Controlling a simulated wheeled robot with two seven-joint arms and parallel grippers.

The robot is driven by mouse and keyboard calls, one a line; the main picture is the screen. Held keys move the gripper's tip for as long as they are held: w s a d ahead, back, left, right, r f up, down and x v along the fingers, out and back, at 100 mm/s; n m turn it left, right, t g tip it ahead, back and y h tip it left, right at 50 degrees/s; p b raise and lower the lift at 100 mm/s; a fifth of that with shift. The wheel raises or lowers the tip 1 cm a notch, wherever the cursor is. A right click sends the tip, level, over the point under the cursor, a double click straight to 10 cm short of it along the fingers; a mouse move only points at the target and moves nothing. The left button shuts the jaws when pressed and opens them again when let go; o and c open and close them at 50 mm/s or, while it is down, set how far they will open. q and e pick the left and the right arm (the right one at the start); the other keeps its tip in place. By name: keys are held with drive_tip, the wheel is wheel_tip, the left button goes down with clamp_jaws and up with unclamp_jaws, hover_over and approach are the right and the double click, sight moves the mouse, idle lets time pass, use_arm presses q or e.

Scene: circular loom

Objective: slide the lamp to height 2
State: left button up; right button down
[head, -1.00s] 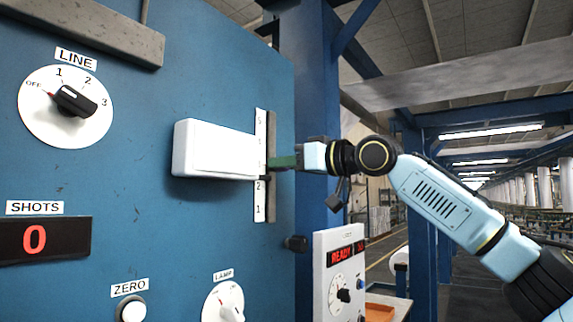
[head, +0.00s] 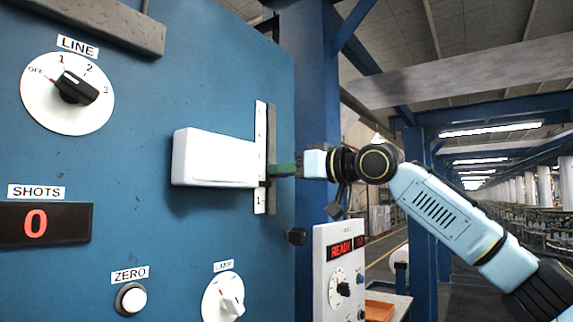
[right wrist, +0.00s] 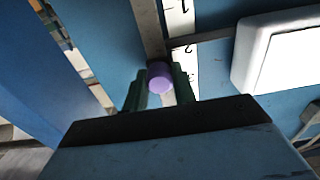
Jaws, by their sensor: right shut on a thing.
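The lamp is a white box (head: 213,158) on the blue panel, next to a white scale strip (head: 260,120). In the head view the 1 shows below the lamp and the 2 is not readable. My right gripper (head: 283,171) is at the grey rail (head: 272,125) beside the strip. In the right wrist view its green fingers (right wrist: 160,85) are shut around a purple knob (right wrist: 160,76). There a thin dark pointer (right wrist: 205,38) crosses the strip close to the 2, apparently on the side toward the 1. My left gripper is not in view.
The panel also carries a LINE dial (head: 67,92), a SHOTS display (head: 45,223) reading 0, a ZERO button (head: 131,299) and a LAMP dial (head: 223,298). A white box (head: 340,275) with a READY display stands below my right arm.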

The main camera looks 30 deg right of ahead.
drive_tip(key=shift+f, duration=0.85)
drive_tip(key=c, duration=1.1)
unclamp_jaws()
drive_tip(key=shift+r, duration=0.1)
drive_tip(key=shift+c, duration=0.2)
drive_tip(key=b+v, duration=0.3)
drive_tip(key=v, duration=1)
drive_tip(key=shift+s, duration=0.2)
drive_tip(key=shift+d, duration=0.15)
